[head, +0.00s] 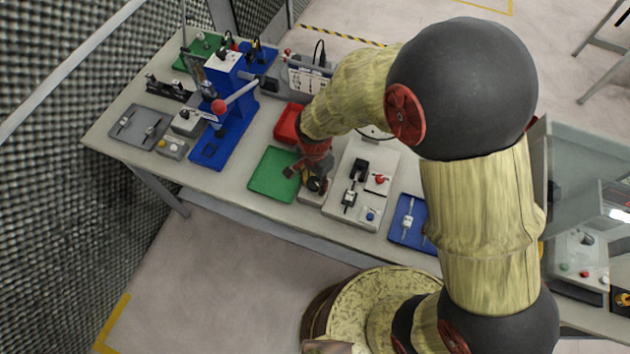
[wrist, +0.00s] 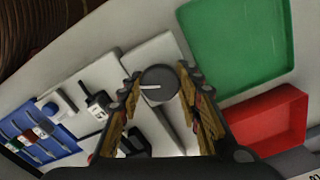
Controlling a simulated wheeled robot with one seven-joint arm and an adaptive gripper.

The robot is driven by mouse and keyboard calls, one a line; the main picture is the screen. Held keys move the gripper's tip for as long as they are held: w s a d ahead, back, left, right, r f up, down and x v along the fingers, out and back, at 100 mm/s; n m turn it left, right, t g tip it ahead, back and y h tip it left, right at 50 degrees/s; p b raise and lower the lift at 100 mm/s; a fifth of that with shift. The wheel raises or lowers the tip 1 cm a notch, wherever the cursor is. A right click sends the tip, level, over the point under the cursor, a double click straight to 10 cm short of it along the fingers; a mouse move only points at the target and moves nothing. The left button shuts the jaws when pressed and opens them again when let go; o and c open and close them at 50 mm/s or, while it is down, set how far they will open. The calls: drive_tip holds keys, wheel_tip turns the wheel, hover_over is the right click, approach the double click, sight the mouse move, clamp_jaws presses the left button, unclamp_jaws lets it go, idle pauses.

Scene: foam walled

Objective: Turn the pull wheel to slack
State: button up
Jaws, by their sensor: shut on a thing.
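The pull wheel (wrist: 158,88) is a dark grey round knob with a white pointer line, seen in the wrist view between my fingertips. It sits on a pale grey block. My gripper (wrist: 160,78) is shut on it, one finger on each side. In the head view my gripper (head: 309,178) reaches down to the near edge of the bench, beside the green tray. There the wheel is mostly hidden by my gripper and cannot be made out clearly.
The green tray (head: 273,175) and a red bin (head: 287,124) lie left of my gripper. A pale panel with fixtures (head: 380,158) and a blue tray (head: 402,232) lie right. A blue press (head: 232,120) stands farther left.

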drive_tip(key=n+p, duration=0.1)
drive_tip(key=n, duration=0.4)
drive_tip(key=n+p, duration=0.1)
drive_tip(key=n, duration=0.5)
drive_tip(key=shift+n+p, duration=0.35)
drive_tip(key=shift+n, duration=0.05)
drive_tip(key=n, duration=0.5)
drive_tip(key=shift+p, duration=0.35)
drive_tip(key=n, duration=0.6)
drive_tip(key=shift+p, duration=0.3)
drive_tip(key=o, duration=1.2)
